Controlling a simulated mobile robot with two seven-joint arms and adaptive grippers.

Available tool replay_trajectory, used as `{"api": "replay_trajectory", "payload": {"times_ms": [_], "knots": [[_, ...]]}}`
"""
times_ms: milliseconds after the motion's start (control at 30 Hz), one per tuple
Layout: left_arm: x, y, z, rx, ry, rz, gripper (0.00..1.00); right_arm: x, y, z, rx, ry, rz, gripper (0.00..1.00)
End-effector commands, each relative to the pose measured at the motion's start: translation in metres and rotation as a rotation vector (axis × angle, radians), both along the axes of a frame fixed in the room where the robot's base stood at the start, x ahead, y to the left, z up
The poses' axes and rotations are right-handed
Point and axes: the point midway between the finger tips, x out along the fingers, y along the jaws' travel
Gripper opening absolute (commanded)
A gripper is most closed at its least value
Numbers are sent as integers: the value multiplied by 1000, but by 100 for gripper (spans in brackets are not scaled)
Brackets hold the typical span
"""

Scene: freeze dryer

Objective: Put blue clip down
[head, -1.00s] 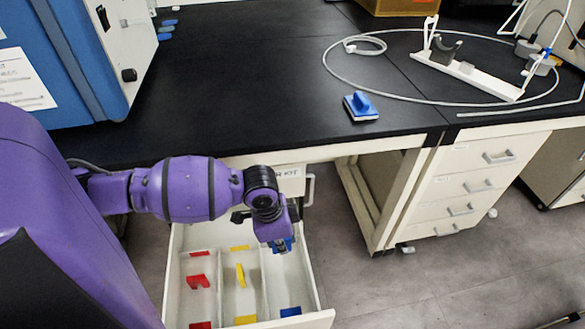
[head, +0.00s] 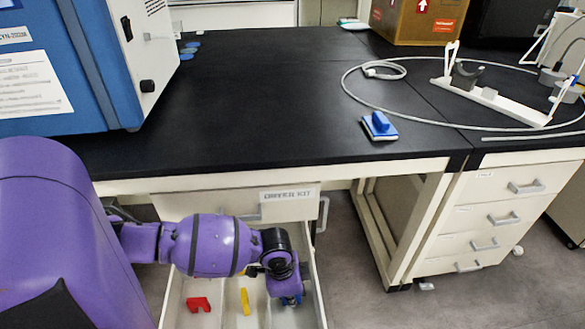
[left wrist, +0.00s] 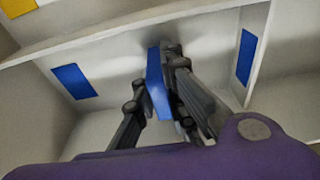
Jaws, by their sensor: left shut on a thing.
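My left gripper (head: 289,299) is inside the right-hand compartment of the open drawer (head: 316,286). In the left wrist view it is shut on the blue clip (left wrist: 154,78), which stands between its fingers. The clip lies low over the pale compartment floor; I cannot tell whether it touches. In the head view the clip is mostly hidden behind the gripper. Blue patches mark both ends of this compartment, on the left (left wrist: 74,80) and right (left wrist: 246,56) of the wrist view. My right gripper is not in view.
A red clip (head: 198,304) and a yellow clip (head: 245,301) lie in the other compartments, split by thin walls. The black bench (head: 250,110) overhangs behind the drawer. A blue-handled block (head: 380,126) and a looped hose rest on it.

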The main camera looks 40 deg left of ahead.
Motion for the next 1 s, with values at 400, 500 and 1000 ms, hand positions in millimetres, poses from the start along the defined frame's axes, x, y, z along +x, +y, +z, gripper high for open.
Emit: {"api": "replay_trajectory", "payload": {"times_ms": [400, 500, 1000], "knots": [[1, 0, -2, 0, -3, -1, 20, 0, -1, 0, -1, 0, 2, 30], [1, 0, -2, 0, -3, -1, 30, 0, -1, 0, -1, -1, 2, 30], [0, 3, 26, 1, -6, -2, 30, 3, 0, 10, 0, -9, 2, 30]]}}
